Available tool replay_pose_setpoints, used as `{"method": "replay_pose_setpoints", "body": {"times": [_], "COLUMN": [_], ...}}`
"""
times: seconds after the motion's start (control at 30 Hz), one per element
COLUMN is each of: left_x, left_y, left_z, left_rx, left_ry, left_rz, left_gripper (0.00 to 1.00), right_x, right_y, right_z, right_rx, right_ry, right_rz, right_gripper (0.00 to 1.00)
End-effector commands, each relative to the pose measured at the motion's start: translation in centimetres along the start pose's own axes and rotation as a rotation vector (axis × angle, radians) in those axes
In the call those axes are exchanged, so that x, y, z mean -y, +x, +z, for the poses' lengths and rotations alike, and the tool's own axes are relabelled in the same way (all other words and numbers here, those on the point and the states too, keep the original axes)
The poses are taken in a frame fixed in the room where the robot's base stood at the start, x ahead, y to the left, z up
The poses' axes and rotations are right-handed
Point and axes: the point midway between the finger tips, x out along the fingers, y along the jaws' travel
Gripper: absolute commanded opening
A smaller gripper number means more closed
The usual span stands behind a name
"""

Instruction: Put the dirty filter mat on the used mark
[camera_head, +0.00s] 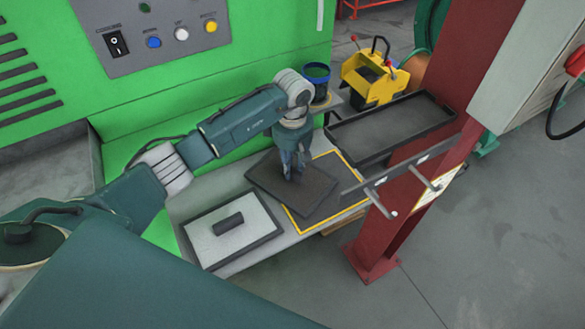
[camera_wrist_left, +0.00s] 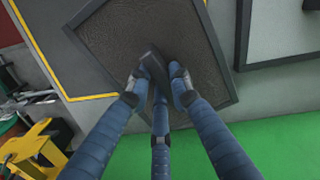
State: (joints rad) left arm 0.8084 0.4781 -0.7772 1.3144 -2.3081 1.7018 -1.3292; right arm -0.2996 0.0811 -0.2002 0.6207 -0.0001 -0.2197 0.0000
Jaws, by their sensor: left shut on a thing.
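The dirty filter mat (camera_head: 315,188) is a dark brown sheet in a black frame. It also fills the upper middle of the left wrist view (camera_wrist_left: 110,35). My left gripper (camera_head: 292,174) points down and is shut on the mat's dark central handle (camera_wrist_left: 153,68). The used mark is a yellow outline (camera_head: 348,209) on the grey bench. The mat covers part of it and is turned relative to it, its left part reaching outside. Whether the mat touches the bench I cannot tell. My right gripper is out of view.
A pale mat with a black frame and dark handle (camera_head: 256,221) lies left on the bench (camera_head: 200,200). A black tray (camera_head: 395,125), a yellow caddy (camera_head: 372,80) and a dark blue cup (camera_head: 318,78) stand behind. A red post (camera_head: 420,165) with metal pegs rises at right.

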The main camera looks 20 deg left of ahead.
Motion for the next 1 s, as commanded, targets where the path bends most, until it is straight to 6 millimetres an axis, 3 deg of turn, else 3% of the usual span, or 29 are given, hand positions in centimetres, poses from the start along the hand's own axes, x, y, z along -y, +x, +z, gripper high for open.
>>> {"method": "replay_pose_setpoints", "body": {"times": [0.13,0.17,0.23,0.67,1.0], "left_x": [0.0,0.0,0.0,-0.1,-0.1], "left_y": [0.4,0.3,0.2,-0.5,-7.3], "left_z": [0.0,0.0,0.0,-0.1,-0.1], "left_rx": [0.000,0.000,0.000,-0.001,-0.003], "left_ry": [0.000,0.000,0.000,0.000,0.000], "left_rz": [0.001,0.001,0.000,0.002,0.006], "left_gripper": [0.00,0.23,0.37,0.38,0.38], "right_x": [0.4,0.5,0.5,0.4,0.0], "right_y": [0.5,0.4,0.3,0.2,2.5], "right_z": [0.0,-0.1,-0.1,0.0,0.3], "right_rx": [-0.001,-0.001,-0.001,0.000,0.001], "right_ry": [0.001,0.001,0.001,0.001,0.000], "right_rz": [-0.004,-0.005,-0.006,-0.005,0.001], "right_gripper": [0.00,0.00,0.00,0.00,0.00]}}
